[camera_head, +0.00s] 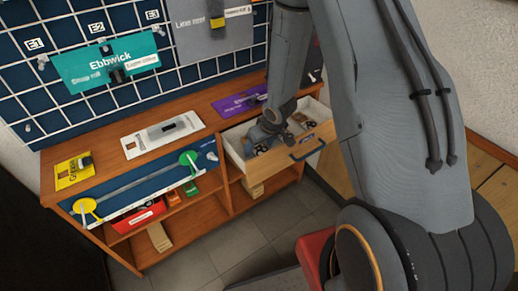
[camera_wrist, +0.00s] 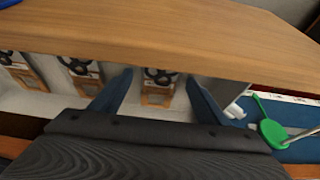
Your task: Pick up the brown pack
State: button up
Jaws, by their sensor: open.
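An open drawer (camera_head: 238,152) in the wooden bench holds several small packs with brown, white and black faces. In the wrist view a brown pack (camera_wrist: 156,94) with black ring shapes lies between my two blue fingers. My gripper (camera_wrist: 158,77) is open, with a finger on either side of this pack; I cannot tell whether they touch it. Two similar packs (camera_wrist: 82,76) (camera_wrist: 24,74) sit to its left. In the head view my gripper (camera_head: 266,132) reaches down into the drawer, and its fingertips are hard to make out.
The drawer's wooden front (camera_wrist: 150,40) stands close to my fingers. A rail with a green knob (camera_head: 188,158) runs along the bench front at left. Light-brown blocks (camera_head: 159,237) sit on the lower shelf. A purple card (camera_head: 238,101) lies on the benchtop behind the drawer.

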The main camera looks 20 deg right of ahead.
dwell(0.3)
jog(key=c, duration=1.1)
